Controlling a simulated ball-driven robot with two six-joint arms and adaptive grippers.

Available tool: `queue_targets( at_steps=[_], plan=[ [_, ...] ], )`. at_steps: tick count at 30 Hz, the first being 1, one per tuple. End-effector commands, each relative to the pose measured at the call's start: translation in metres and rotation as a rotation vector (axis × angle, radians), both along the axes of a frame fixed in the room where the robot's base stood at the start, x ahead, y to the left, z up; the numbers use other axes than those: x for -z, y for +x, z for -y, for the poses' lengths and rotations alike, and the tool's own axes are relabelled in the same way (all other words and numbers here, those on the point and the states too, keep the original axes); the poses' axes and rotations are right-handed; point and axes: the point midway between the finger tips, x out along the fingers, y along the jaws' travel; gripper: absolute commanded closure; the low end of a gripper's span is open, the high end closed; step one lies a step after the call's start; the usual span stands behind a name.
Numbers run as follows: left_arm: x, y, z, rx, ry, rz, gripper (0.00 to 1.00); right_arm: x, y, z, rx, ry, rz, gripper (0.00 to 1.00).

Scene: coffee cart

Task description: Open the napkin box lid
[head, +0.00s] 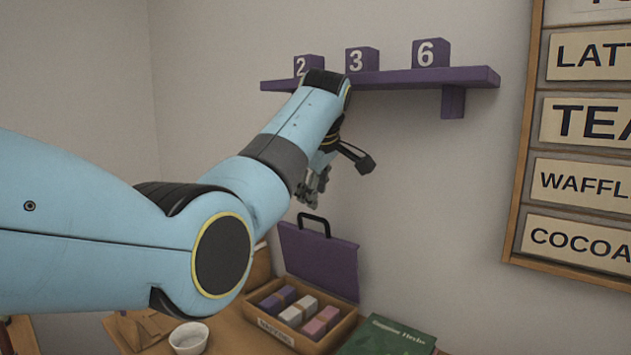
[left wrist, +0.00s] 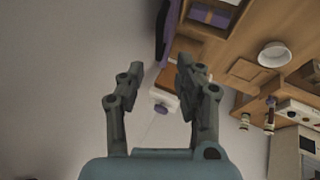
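The napkin box (head: 290,335) is a wooden box on the wooden counter, with purple, white and pink napkin stacks inside. Its purple lid (head: 322,258) stands raised at the back of the box, leaving the inside exposed. A black handle (head: 314,222) sits on the lid's upper edge. My left gripper (head: 313,188) is above the handle, apart from it. In the left wrist view my left gripper (left wrist: 155,76) has its fingers spread with nothing between them. The lid's dark edge (left wrist: 164,32) shows beyond the fingers. My right gripper is in neither view.
A white bowl (head: 188,338) stands left of the box, and a green book (head: 388,338) lies to its right. A purple shelf (head: 415,79) with numbered blocks juts from the wall above. A menu board (head: 519,190) hangs at right.

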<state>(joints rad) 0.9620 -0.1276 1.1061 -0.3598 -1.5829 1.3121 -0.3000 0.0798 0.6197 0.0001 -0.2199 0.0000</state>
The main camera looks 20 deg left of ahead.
Motion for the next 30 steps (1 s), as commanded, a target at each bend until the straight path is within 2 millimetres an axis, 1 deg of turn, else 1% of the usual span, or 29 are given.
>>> queue_targets(
  at_steps=[1,3,7,20,22,23,26,29,30],
  plan=[
    [-0.007,-0.003,0.003,0.001,0.0,0.003,0.66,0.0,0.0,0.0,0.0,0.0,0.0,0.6],
    [-0.015,-0.007,0.005,0.0,0.001,0.002,0.66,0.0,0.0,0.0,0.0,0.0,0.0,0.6],
    [-0.022,-0.012,0.006,0.0,0.001,0.001,0.66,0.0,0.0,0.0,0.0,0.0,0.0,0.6],
    [-0.024,-0.013,0.007,0.0,0.001,0.0,0.66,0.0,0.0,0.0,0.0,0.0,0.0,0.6],
    [-0.02,-0.014,0.006,0.004,0.002,-0.003,0.66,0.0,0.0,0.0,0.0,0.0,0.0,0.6],
    [-0.017,-0.015,0.005,0.009,0.004,-0.007,0.66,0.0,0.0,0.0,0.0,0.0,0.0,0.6],
    [0.01,-0.028,-0.001,0.048,0.015,-0.032,0.66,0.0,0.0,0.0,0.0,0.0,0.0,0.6],
    [0.057,-0.057,-0.013,0.133,0.044,-0.076,0.66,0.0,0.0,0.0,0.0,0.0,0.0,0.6],
    [0.078,-0.073,-0.019,0.178,0.058,-0.096,0.66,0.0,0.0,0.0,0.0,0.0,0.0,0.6]
  ],
)
